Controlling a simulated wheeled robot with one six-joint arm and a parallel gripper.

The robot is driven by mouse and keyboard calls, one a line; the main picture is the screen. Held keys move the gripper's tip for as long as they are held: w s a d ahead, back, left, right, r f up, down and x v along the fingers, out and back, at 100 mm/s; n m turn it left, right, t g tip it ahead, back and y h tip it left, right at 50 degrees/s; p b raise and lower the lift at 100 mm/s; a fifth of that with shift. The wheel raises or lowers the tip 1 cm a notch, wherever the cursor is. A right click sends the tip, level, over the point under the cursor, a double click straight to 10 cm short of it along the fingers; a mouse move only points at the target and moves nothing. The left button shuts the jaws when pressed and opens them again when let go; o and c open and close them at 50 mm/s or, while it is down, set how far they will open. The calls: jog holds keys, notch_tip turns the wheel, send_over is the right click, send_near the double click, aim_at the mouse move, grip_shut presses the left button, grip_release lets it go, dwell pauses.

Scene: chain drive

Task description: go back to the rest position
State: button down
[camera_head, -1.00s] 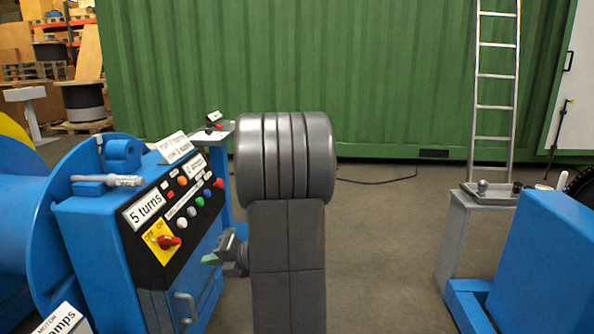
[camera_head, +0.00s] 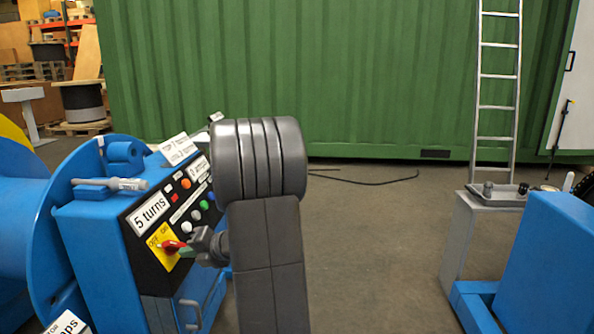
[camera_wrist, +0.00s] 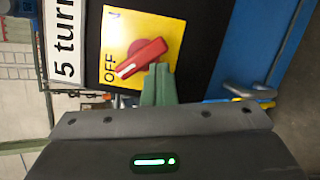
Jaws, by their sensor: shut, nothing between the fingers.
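My gripper (camera_head: 187,252) is at the front of the blue control cabinet, beside the red rotary switch (camera_head: 171,246). In the wrist view, its green fingers (camera_wrist: 158,86) are together with nothing between them. They overlap the lower edge of the red switch (camera_wrist: 141,58); I cannot tell whether they touch it. The switch sits on a yellow plate (camera_wrist: 117,35), and its white mark points to the OFF label. My upper arm hides part of the middle of the head view.
The blue cabinet (camera_head: 95,235) carries several coloured buttons and a "5 turns" label (camera_head: 150,213). A grey handle (camera_head: 191,312) sticks out below. At right stand a grey pedestal with a tray (camera_head: 497,195) and a blue frame (camera_head: 550,260). Open floor lies between.

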jog(key=shift+w+f+b, duration=0.3)
jog(key=shift+f+b, duration=0.05)
jog(key=shift+b, duration=0.5)
jog(key=shift+s+f, duration=0.1)
jog(key=shift+s, duration=0.15)
jog(key=shift+s+a+r+p, duration=0.2)
jog(key=shift+s+r+p, duration=0.2)
jog(key=shift+p, duration=0.1)
jog(key=shift+f, duration=0.1)
